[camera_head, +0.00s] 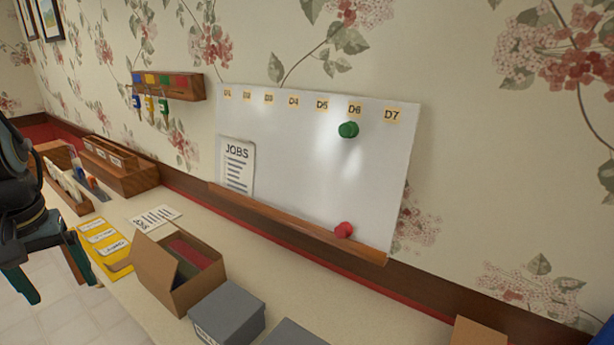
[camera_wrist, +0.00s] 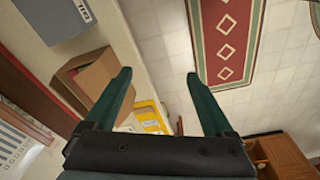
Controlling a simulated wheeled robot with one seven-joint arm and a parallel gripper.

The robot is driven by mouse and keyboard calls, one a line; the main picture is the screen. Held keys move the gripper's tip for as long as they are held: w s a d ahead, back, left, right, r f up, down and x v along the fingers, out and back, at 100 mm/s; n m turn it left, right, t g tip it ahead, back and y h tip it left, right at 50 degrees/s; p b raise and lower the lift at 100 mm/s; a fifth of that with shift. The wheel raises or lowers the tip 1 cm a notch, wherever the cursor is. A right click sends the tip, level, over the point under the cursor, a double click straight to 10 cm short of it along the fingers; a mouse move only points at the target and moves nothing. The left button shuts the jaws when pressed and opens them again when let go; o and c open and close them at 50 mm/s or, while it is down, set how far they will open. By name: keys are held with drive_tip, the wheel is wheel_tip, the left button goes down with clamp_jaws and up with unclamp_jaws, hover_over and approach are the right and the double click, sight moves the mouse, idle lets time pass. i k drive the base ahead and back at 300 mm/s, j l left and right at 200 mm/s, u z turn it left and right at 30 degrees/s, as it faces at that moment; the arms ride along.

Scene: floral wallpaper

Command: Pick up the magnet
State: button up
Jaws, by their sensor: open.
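A round green magnet (camera_head: 348,130) is on the whiteboard (camera_head: 290,170), just under the D6 label. A round red magnet (camera_head: 344,230) is at the bottom of the board, by its wooden ledge (camera_head: 290,224). My gripper (camera_head: 58,290) is at the far left of the head view, well away from both magnets. In the wrist view its two green fingers (camera_wrist: 158,78) are spread apart with nothing between them. Neither magnet shows in the wrist view.
The counter under the board holds an open cardboard box (camera_head: 178,280), a grey box (camera_head: 228,312), yellow cards (camera_head: 104,240) and a wooden organizer (camera_head: 118,168). A key rack (camera_head: 170,85) hangs left of the board. The wrist view shows tiled floor (camera_wrist: 165,40) and a red rug (camera_wrist: 225,35).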

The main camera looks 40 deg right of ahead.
sight(344, 229)
drive_tip(key=z, duration=1.65)
drive_tip(key=k+u, duration=0.6)
drive_tip(key=u, duration=0.2)
drive_tip(key=k+j+u, duration=0.2)
drive_tip(key=u, duration=0.25)
drive_tip(key=k, duration=0.1)
